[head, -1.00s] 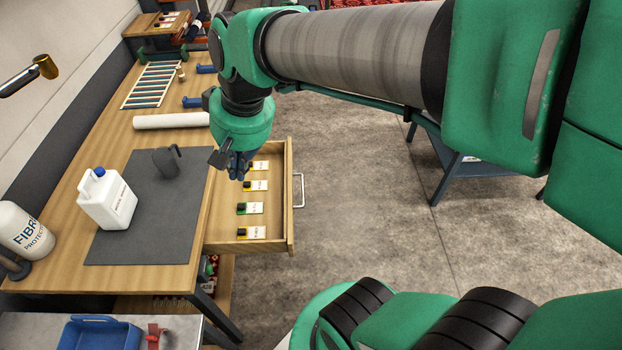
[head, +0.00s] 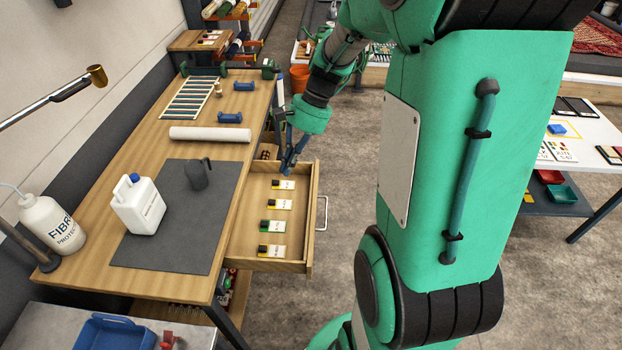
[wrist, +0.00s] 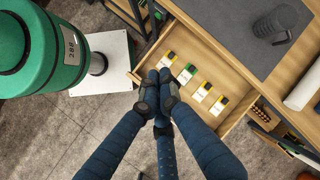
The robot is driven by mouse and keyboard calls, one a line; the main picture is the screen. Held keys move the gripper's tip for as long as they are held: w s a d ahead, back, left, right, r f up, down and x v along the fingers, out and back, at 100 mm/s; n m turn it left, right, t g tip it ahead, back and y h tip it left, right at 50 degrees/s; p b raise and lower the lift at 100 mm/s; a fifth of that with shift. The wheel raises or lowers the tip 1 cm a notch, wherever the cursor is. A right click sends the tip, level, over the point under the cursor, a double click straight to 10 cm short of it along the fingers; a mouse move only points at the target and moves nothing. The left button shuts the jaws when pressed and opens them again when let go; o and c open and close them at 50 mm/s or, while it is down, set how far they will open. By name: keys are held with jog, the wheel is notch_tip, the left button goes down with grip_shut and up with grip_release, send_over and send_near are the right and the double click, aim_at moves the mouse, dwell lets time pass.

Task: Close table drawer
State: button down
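The table drawer (head: 311,232) stands pulled out from the right side of the wooden table (head: 150,135). Its metal bar handle (head: 322,213) faces right, over open floor. Several small labelled cards lie in a row inside. My gripper (head: 286,172) points down above the far end of the drawer in the head view. In the wrist view, my blue fingers (wrist: 160,82) meet at their tips, with nothing seen between them. They overlap the front edge of the drawer (wrist: 208,70) there and hide part of it. I cannot tell whether they touch it.
A grey mat (head: 190,240) with a white jug (head: 138,208) and a dark weight (head: 198,176) lies on the tabletop. A white roll (head: 210,134) lies beyond. A white table (head: 590,130) stands far right.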

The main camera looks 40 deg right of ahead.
jog(key=w+d+f+m+t+y+p, duration=0.25)
jog(key=d+f+m+y, duration=0.4)
jog(key=d+f, duration=1.1)
jog(key=s+d+f+m+t, duration=0.4)
jog(key=s+d+f+m, duration=0.1)
jog(key=d+f, duration=0.2)
jog(key=s+d+f+m+t, duration=0.4)
jog(key=d+f, duration=0.4)
jog(key=f, duration=0.2)
jog(key=shift+s+d+f+m+h, duration=0.25)
jog(key=shift+s+f+m+h, duration=0.05)
jog(key=shift+s+m+h, duration=0.15)
jog(key=shift+w+a, duration=0.1)
jog(key=shift+w, duration=0.05)
jog(key=b+x, duration=0.1)
jog(key=x, duration=1.2)
jog(key=shift+w+a, duration=0.25)
jog(key=shift+a, duration=0.05)
